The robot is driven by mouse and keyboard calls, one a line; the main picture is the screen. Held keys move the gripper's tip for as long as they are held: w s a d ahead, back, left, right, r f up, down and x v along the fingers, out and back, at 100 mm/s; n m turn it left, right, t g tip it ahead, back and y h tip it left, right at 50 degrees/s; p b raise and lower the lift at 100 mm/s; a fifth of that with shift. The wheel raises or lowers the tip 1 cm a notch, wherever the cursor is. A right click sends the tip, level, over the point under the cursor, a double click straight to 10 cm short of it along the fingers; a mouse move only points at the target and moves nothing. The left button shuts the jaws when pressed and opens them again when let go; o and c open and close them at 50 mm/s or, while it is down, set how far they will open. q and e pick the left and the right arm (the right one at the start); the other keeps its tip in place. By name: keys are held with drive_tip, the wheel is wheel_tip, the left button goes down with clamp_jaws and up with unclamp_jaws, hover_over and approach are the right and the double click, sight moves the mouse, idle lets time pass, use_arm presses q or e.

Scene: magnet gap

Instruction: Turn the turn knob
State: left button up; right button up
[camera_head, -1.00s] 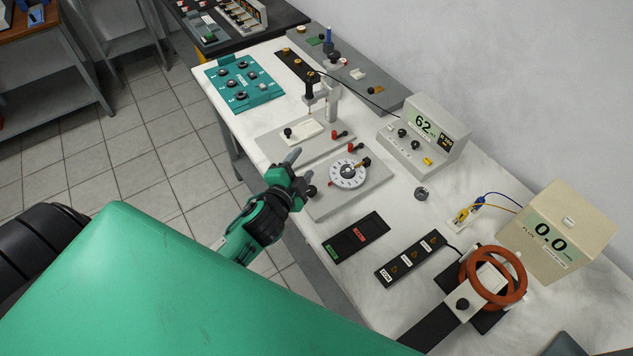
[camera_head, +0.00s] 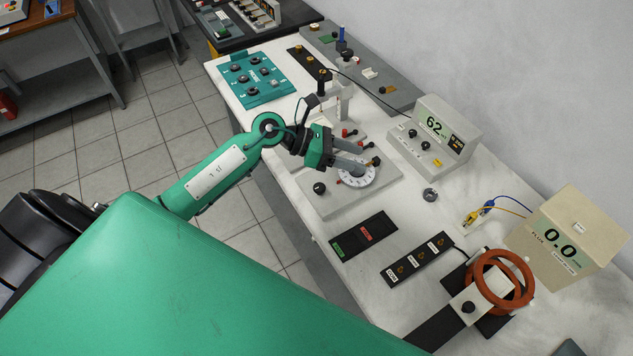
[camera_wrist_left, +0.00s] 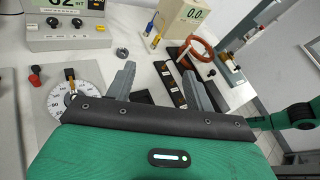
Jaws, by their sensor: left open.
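A grey plate (camera_head: 325,206) on the white bench carries a round white dial (camera_head: 360,178) with scale marks and a black knob (camera_head: 319,188) near its front left corner. I cannot tell which of these is the turn knob. My left gripper (camera_head: 360,156) is open and empty, with its fingers over the far side of the dial and partly covering it. In the left wrist view, the gripper (camera_wrist_left: 160,78) has its fingers apart, and the dial (camera_wrist_left: 88,72) shows left of them, partly hidden by the gripper body. My right gripper is not in view.
A meter reading 62 (camera_head: 436,135) stands behind the plate. A stand with a post (camera_head: 343,103) is left of it. A black panel with red and green labels (camera_head: 363,237), a three-label strip (camera_head: 418,259) and orange coils (camera_head: 501,277) lie to the right. Bench around the small grey disc (camera_head: 430,195) is clear.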

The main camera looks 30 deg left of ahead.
use_arm(q)
drive_tip(key=a+f+m+g+y, duration=0.3)
drive_tip(key=a+f+m+y, duration=0.15)
drive_tip(key=a, duration=0.25)
drive_tip(key=g+y, duration=0.2)
drive_tip(key=y, duration=0.2)
approach(319, 187)
drive_tip(key=shift+t, duration=0.3)
drive_tip(key=p+x, duration=0.4)
drive_tip(key=x, duration=0.2)
drive_tip(key=shift+s+d+f, duration=0.15)
drive_tip(key=shift+f, duration=0.2)
drive_tip(key=shift+d+f, duration=0.2)
drive_tip(key=shift+f, duration=0.5)
drive_tip(key=shift+c, duration=0.4)
